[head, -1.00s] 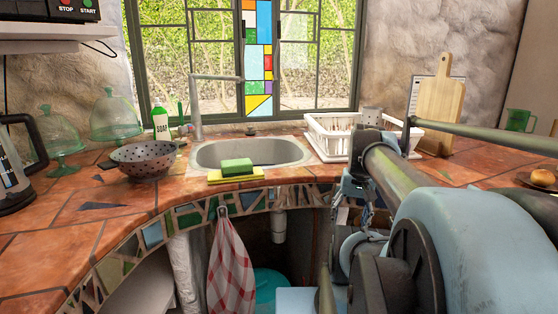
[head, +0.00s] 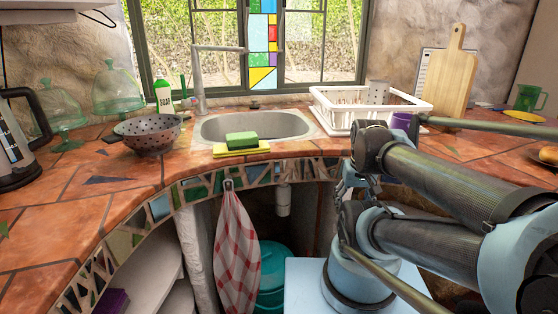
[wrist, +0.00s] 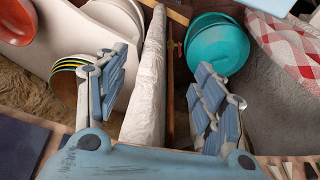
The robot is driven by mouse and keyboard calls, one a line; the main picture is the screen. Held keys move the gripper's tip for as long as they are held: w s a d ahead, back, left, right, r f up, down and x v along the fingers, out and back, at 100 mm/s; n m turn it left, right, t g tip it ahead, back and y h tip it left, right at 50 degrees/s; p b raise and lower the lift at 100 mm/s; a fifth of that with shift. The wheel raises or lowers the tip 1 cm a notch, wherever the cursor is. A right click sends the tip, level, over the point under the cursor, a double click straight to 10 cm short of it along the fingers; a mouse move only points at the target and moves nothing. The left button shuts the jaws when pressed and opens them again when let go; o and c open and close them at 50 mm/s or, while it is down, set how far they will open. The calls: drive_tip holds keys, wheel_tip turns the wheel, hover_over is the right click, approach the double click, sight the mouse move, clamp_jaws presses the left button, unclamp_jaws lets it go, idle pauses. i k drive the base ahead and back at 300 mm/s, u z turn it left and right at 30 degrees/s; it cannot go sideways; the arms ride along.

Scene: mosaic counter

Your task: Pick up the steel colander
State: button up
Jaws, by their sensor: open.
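The steel colander (head: 149,135) is a dark grey perforated bowl with handles. In the head view it stands upright on the tiled counter (head: 60,215), left of the sink (head: 254,126). The colander does not show in the wrist view. My gripper shows in the wrist view (wrist: 160,100) with its two blue-padded fingers spread apart and nothing between them. In the head view it is mostly hidden by my arm, low in front of the counter, well to the right of the colander and apart from it.
A soap bottle (head: 164,98) and glass cake domes (head: 118,90) stand behind the colander. A sponge (head: 241,139) lies at the sink's front edge. A checked towel (head: 236,255) hangs below. A dish rack (head: 365,105) stands right of the sink. Counter in front of the colander is clear.

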sight(152, 135)
drive_tip(key=u, duration=1.75)
drive_tip(key=k, duration=1.3)
drive_tip(key=z, duration=0.1)
drive_tip(key=i, duration=0.8)
drive_tip(key=z, duration=0.45)
